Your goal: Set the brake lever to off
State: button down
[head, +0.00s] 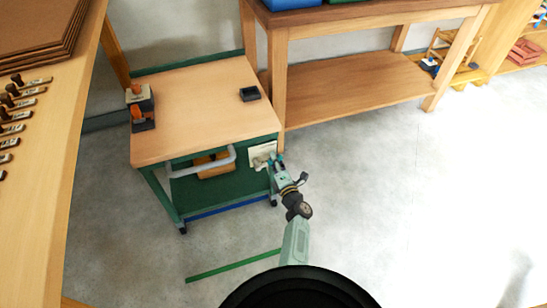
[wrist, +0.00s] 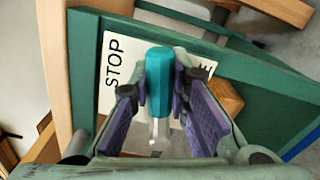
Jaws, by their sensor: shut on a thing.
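The brake lever (wrist: 159,75) has a teal grip on a pale metal shank. In the wrist view it stands between my fingers, in front of a white plate (wrist: 116,65). The plate reads STOP on the left; on the right only a letter like E shows, the rest hidden behind a finger. The lever lies between the two markings. My gripper (wrist: 160,92) is shut on the lever's teal grip. In the head view my gripper (head: 277,163) is at the right front corner of the green cart (head: 205,105), beside the white plate (head: 261,155).
The cart has a wooden top with a small dark tray (head: 249,94) and orange-topped blocks (head: 139,92). A grey push handle (head: 203,164) spans its front. A wooden bench (head: 370,85) stands behind right. A green strip (head: 232,266) lies on open grey floor.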

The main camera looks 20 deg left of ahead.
jog(key=shift+f+m, duration=0.35)
jog(key=shift+m, duration=0.25)
jog(key=c, duration=1.5)
grip_release()
jog(key=v, duration=1.2)
jog(key=shift+w, duration=0.1)
